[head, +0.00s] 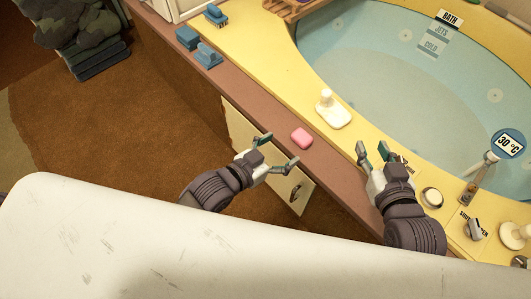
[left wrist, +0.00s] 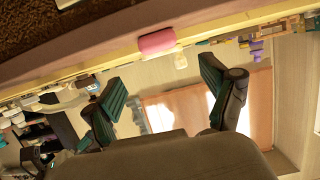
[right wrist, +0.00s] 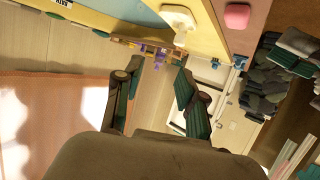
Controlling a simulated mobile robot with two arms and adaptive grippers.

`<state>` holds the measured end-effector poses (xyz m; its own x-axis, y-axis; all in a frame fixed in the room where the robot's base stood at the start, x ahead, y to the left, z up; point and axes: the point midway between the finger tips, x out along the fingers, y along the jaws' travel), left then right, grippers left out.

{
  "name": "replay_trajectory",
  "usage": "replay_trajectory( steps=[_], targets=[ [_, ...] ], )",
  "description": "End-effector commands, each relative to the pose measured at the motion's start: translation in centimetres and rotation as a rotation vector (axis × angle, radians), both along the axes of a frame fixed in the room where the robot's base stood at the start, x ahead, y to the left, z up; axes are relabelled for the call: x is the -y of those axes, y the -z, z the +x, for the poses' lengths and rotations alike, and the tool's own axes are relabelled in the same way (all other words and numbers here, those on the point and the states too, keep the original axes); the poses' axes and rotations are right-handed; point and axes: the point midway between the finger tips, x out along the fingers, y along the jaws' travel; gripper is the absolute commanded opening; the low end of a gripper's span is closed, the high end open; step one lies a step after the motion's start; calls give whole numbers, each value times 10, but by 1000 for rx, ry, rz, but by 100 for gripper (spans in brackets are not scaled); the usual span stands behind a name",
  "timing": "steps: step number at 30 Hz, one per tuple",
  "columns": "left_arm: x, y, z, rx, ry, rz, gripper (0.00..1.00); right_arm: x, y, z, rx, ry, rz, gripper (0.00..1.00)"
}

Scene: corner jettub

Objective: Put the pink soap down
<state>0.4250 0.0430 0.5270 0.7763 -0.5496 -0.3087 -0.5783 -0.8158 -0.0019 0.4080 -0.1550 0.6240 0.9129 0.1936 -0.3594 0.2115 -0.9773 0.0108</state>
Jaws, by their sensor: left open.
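The pink soap (head: 301,138) rests on the brown ledge along the front of the tub. My left gripper (head: 279,151) is open and empty just to the left of the soap and nearer to me, with a gap between them. The soap also shows in the left wrist view (left wrist: 157,42), beyond the spread fingers (left wrist: 160,90), and at the top of the right wrist view (right wrist: 237,15). My right gripper (head: 371,151) is over the yellow tub rim, to the right of the soap. Its fingers (right wrist: 155,90) stand apart with nothing between them.
A white knob on a base (head: 331,110) stands on the yellow rim behind the soap. Blue brushes (head: 208,56) lie at the far left of the ledge. The ledge left of the soap is clear.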

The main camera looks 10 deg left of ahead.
Motion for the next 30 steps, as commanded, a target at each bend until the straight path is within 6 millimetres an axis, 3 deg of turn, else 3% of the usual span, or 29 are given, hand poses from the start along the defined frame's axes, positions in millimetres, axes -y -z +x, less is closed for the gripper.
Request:
replay_trajectory(
  steps=[9,16,20,25,30],
  targets=[
    [-25,-14,-35,-1,-1,1,84,15,39,-32,-278,21,-65,40],
    [-36,-26,-36,-29,-55,19,84,18,47,-41,-334,24,-78,40],
    [-63,-41,-32,-124,-189,74,84,18,48,-41,-335,24,-78,40],
    [-109,-49,-45,-277,-354,140,84,18,47,-40,-334,24,-77,40],
    [-130,-50,-58,-356,-422,170,84,18,47,-40,-333,24,-78,40]
  ],
)
